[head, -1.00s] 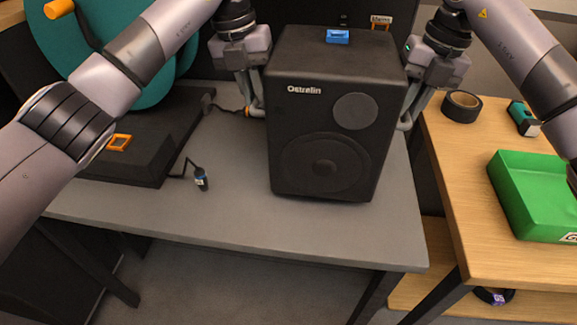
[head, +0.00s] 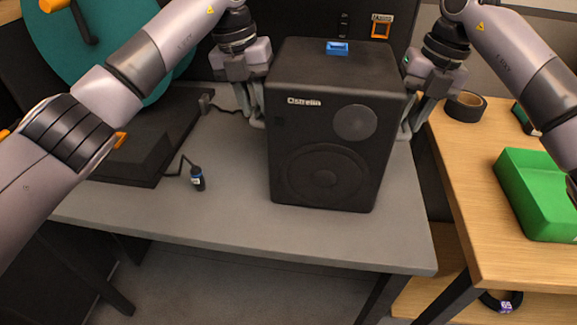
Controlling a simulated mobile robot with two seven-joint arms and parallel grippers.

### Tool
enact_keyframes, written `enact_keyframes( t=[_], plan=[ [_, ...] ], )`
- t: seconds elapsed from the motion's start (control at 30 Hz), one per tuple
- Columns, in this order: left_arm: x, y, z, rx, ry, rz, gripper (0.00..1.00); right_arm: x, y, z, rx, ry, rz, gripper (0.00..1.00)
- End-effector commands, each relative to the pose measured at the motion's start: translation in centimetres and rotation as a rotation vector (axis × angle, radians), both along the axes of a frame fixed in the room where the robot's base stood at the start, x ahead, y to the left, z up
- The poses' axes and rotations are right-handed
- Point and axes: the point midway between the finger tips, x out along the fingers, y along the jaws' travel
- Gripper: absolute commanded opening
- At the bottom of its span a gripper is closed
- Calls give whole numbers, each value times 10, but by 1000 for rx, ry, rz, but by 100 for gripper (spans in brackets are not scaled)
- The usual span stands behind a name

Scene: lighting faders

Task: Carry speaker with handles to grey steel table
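The black speaker (head: 325,150) stands upright over the grey steel table (head: 230,225), front facing me, its lower edge seemingly at the tabletop. Any small gap underneath cannot be made out. My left gripper (head: 254,120) is at the speaker's left side, its fingers pointing down where a handle sits. My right gripper (head: 408,132) is at the right side in the same way. Both appear shut on the side handles, which the fingers mostly hide.
A small blue object (head: 337,47) shows at the speaker's top. A wooden table (head: 470,185) at right holds black tape (head: 465,107) and a green bin (head: 535,195). The front strip of the grey table is clear.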

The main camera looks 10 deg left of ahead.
Motion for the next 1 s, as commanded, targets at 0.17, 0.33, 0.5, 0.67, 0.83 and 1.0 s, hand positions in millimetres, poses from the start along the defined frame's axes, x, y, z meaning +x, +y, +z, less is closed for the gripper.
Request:
enact_keyframes(
  t=[0.17, 0.33, 0.5, 0.67, 0.83, 1.0],
  plan=[
    [0, 0, 1, 0, 0, 0, 40, 0, 0, 1, 0, 0, 0, 40],
    [0, 0, 2, 0, 0, 0, 40, 0, 0, 1, 0, 0, 0, 40],
    [1, 3, 19, 2, -4, 1, 40, 0, 0, 1, 0, 0, 0, 40],
    [1, 9, 51, 2, -4, 3, 40, 0, 0, 1, 0, 0, 0, 40],
    [0, 15, 86, 0, -3, 2, 40, 0, 0, 1, 0, 0, 0, 40],
    [0, 19, 107, 2, -1, 0, 40, 0, 0, 1, 0, 0, 0, 40]
  ],
)
